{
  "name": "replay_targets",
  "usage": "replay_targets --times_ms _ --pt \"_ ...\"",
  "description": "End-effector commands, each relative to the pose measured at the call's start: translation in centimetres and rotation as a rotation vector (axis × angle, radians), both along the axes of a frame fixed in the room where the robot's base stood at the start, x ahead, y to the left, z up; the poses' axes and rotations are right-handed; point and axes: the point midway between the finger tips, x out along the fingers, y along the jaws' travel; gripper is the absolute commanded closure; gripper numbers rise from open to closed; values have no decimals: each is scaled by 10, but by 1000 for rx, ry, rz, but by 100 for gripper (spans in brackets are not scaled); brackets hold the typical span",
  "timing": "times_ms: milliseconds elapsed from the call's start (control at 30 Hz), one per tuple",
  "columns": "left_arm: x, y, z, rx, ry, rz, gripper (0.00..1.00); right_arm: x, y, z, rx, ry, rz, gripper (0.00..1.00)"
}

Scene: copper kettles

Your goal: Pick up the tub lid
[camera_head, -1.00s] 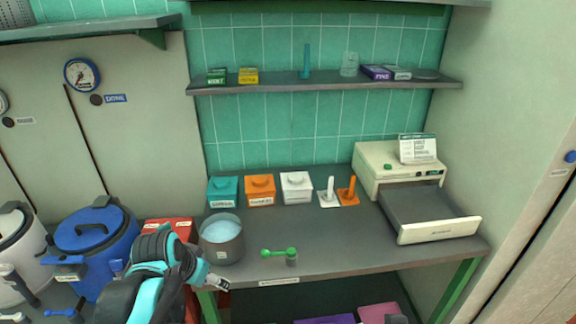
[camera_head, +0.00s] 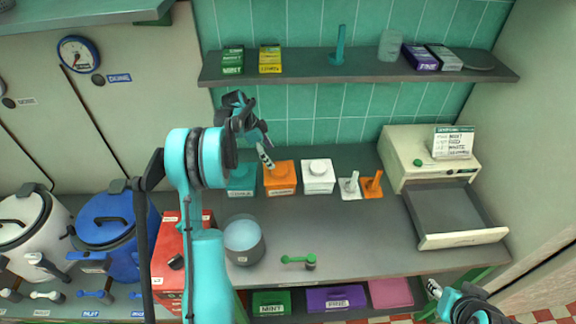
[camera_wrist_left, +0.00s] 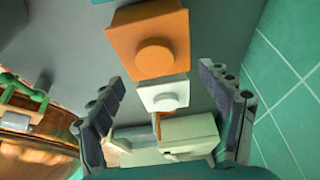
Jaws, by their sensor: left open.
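Three square tubs with round-knobbed lids stand in a row at the back of the counter: a teal tub (camera_head: 242,181), an orange tub (camera_head: 281,182) and a white tub (camera_head: 318,184). The orange lid (camera_wrist_left: 155,55) and white lid (camera_wrist_left: 165,99) also show in the left wrist view; both are on their tubs. My left gripper (camera_head: 265,147) is open and empty, above and near the teal and orange tubs. Its fingers stand wide apart in the left wrist view. My right gripper (camera_head: 436,290) is at the lower right; its jaw opening is unclear.
A pot of blue liquid (camera_head: 243,238) and a green scoop (camera_head: 297,260) are at the counter's front. White and orange upright stands (camera_head: 372,187) and a cream machine with an open drawer (camera_head: 464,236) are to the right. A shelf (camera_head: 360,84) overhangs the back.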

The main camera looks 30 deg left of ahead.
Motion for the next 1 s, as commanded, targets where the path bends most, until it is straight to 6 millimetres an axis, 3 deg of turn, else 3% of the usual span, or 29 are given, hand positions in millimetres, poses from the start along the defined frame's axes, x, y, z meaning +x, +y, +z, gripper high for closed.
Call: replay_targets --times_ms 500,733,767,933,967,1000 --pt "9 -28 -59 1 0 0 22 0 0 -14 0 0 0 60" --pt "10 -29 -62 1 0 3 22 0 0 -13 0 0 0 60" --pt "10 -29 -62 1 0 3 25 0 0 -13 0 0 0 60" --pt "10 -29 -62 1 0 3 70 0 0 -13 0 0 0 60" --pt "10 -29 -62 1 0 3 76 0 0 -13 0 0 0 60" --pt "9 -29 -62 1 0 3 76 0 0 -13 0 0 0 60"
